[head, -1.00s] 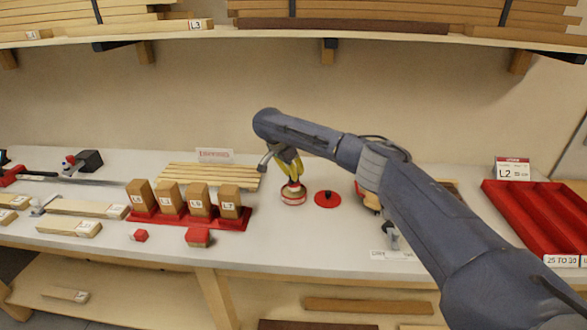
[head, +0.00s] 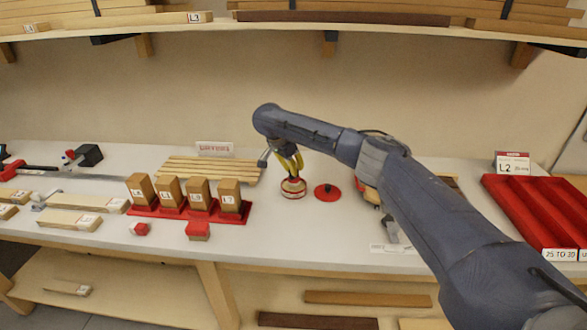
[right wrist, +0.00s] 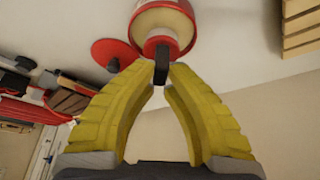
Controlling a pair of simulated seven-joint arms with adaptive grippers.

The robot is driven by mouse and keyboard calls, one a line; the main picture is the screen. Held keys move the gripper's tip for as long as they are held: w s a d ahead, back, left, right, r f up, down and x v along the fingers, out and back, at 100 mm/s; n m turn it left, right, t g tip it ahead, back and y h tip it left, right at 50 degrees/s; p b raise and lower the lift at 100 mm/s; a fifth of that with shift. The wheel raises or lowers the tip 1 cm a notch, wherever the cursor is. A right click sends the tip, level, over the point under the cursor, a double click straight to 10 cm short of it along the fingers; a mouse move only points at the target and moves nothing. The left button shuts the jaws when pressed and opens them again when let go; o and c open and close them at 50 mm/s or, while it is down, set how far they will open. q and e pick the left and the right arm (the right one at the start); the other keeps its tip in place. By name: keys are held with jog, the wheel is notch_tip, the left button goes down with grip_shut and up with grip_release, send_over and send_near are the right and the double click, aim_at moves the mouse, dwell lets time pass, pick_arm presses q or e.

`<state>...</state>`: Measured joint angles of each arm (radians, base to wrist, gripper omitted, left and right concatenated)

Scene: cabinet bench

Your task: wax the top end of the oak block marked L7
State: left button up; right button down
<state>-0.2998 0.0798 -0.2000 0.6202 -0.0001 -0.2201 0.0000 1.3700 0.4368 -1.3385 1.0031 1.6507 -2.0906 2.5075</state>
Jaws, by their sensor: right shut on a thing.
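The oak block marked L7 (head: 229,199) stands upright at the right end of a row of similar blocks in a red holder (head: 178,213). Its top end faces up and is clear. A round tin (head: 293,193) with a red band stands right of the holder; its pale contents show in the right wrist view (right wrist: 165,19). My right gripper (head: 291,174) is above the tin, its yellow fingertips shut on the dark handle (right wrist: 161,71) of a small red applicator (right wrist: 161,44). The applicator is at the tin's mouth; whether it touches the contents is unclear. My left gripper is not in view.
A red lid (head: 327,192) with a black knob lies just right of the tin. Pale wooden slats (head: 210,169) lie behind the blocks. Small red pieces (head: 198,231) lie in front of the holder. A red ribbed tray (head: 540,209) is at the far right. A loaded shelf hangs above.

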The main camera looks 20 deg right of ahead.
jog(key=shift+f, duration=0.6)
dwell(1.0)
jog(key=shift+r, duration=0.1)
jog(key=shift+r, duration=3.4)
